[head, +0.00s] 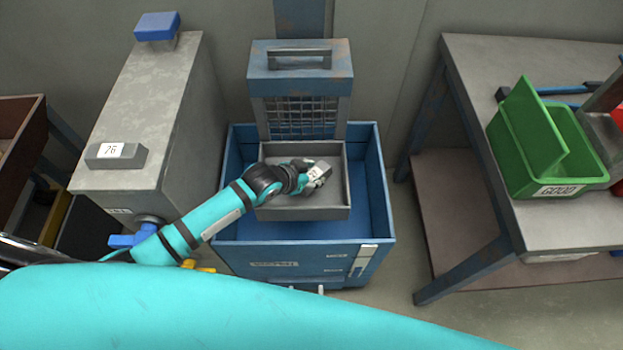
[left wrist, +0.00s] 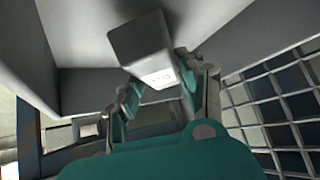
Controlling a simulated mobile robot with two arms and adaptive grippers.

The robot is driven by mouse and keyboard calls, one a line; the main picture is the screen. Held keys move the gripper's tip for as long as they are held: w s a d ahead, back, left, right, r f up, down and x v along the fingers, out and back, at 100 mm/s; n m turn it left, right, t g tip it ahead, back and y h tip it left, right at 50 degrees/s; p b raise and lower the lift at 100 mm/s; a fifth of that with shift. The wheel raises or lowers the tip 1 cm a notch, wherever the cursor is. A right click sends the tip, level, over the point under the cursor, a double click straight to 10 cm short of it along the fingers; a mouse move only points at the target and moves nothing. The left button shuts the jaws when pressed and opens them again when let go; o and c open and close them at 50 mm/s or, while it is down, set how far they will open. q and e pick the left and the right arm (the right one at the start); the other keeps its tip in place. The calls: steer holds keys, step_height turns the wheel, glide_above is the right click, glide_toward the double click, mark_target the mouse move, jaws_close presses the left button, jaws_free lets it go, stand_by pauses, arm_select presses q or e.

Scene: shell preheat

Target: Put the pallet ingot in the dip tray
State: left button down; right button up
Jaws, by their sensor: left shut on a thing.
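The grey pallet ingot (head: 319,173), a small block with a white label, is in the jaws of my left gripper (head: 311,180). In the left wrist view the ingot (left wrist: 145,47) shows between the two fingers of the gripper (left wrist: 160,86). The dip tray (head: 304,214) is a grey open box inside the blue tub, and my left gripper is over its inside. Grey tray walls (left wrist: 90,92) also show around the ingot in the left wrist view. I cannot tell whether the ingot touches the tray floor. My right gripper is out of view.
The blue tub (head: 373,190) surrounds the tray, with a wire grille (head: 302,117) behind. At left, a grey cabinet (head: 160,95) bears a grey block labelled 76 (head: 115,155). At right, a grey table (head: 480,70) bears a green bin (head: 535,150) marked GOOD.

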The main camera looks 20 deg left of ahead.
arm_select(q)
step_height(320, 180, down, 2)
steer(key=shift+f, duration=0.1)
steer(key=c, duration=0.8)
jaws_free()
steer(key=shift+f, duration=0.1)
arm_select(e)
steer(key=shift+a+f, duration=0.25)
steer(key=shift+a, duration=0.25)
arm_select(q)
steer(key=shift+s+a+r, duration=0.1)
steer(key=shift+r, duration=0.15)
steer(key=p+v, duration=0.1)
steer(key=v, duration=1)
steer(key=shift+s+r+p, duration=0.2)
steer(key=shift+s+p, duration=0.05)
steer(key=shift+p, duration=0.15)
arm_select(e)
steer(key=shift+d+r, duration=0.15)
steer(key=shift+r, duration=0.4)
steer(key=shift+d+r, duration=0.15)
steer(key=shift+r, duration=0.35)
arm_select(q)
steer(key=shift+a, duration=0.1)
